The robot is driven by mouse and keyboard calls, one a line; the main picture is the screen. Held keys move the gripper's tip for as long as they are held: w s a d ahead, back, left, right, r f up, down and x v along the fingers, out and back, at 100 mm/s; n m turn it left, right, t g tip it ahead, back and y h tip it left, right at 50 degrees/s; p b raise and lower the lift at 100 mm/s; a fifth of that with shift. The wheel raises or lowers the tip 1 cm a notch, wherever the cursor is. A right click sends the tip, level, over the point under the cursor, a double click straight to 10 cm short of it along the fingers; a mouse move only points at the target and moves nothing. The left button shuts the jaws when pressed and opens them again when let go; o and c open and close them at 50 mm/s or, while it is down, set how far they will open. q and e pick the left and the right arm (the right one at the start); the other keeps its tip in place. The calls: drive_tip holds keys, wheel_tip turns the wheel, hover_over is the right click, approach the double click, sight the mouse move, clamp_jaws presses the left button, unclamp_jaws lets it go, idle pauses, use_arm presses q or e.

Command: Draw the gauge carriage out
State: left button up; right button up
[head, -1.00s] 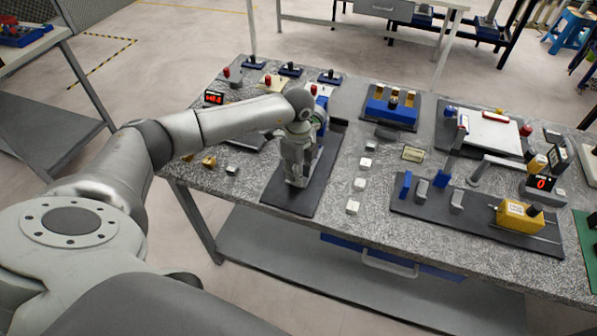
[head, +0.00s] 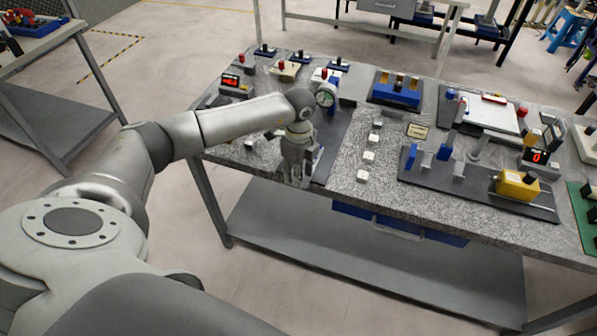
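A round dial gauge (head: 325,98) with a pale face stands on a dark mat (head: 333,138) at the left part of the workbench, in the head view. My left gripper (head: 296,178) points down over the front end of this mat, on the near side of the gauge. My wrist and gripper cover much of what is below the gauge, so I cannot make out the carriage itself or any contact with it. The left fingers are small and seen from behind, so their opening is unclear. My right gripper is out of view.
Small white blocks (head: 368,157) stand in a row right of the mat. A rail fixture with a yellow block (head: 517,184) and a blue fixture (head: 395,92) are further right. A red-digit display (head: 231,83) is at the left. The bench's front edge lies close to the gripper.

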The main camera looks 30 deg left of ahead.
use_arm(q)
wheel_tip(320, 180, up, 12)
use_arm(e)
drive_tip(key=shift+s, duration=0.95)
